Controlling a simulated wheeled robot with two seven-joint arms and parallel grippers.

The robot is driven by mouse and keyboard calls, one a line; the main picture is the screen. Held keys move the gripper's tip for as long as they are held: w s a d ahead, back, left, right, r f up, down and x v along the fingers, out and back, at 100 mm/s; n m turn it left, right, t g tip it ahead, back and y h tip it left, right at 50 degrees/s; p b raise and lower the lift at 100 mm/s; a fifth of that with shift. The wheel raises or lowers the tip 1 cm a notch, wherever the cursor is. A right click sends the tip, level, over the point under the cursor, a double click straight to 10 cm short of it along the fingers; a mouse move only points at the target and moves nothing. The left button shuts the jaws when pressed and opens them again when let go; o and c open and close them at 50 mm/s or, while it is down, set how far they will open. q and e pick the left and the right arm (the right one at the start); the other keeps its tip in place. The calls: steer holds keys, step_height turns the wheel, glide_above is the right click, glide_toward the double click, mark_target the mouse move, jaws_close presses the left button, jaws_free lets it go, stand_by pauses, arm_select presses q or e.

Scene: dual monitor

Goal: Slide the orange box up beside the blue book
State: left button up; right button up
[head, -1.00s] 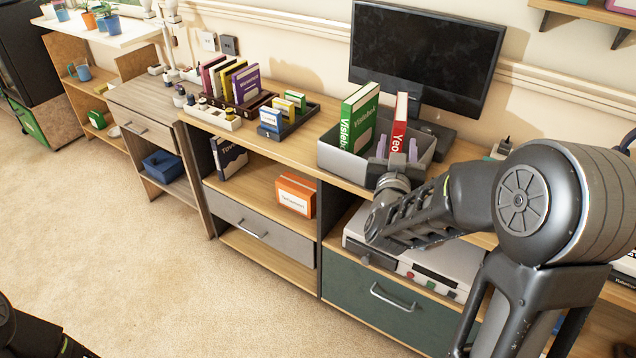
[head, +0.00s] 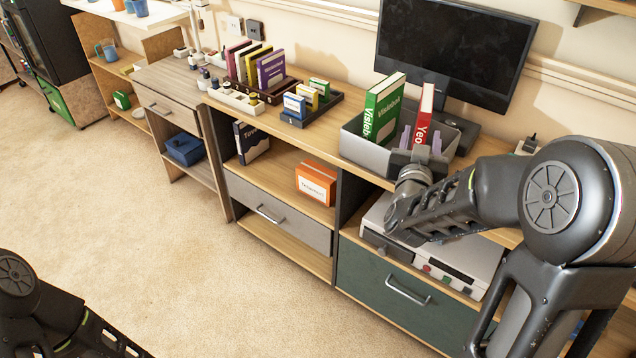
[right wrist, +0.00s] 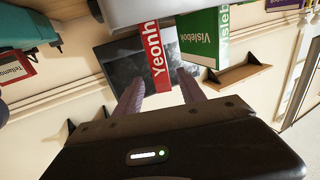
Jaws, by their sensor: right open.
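The orange box (head: 316,184), with a white label, stands on the open shelf of the middle cabinet, near its right side wall. The dark blue book (head: 252,143) leans at the left end of the same shelf, with bare shelf between them. My right gripper (head: 422,146) is open at the grey bin on the cabinet top, above and right of the orange box. In the right wrist view its fingers (right wrist: 160,94) are apart, with the red book (right wrist: 156,58) showing between and beyond them. My left arm shows at the bottom left; its gripper is out of view.
The grey bin (head: 362,150) holds a green book (head: 383,108) and the red book. A monitor (head: 450,52) stands behind it. A grey device (head: 455,262) fills the shelf right of the divider. The carpet (head: 150,250) in front is clear.

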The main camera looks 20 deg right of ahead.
steer(key=shift+c, duration=0.4)
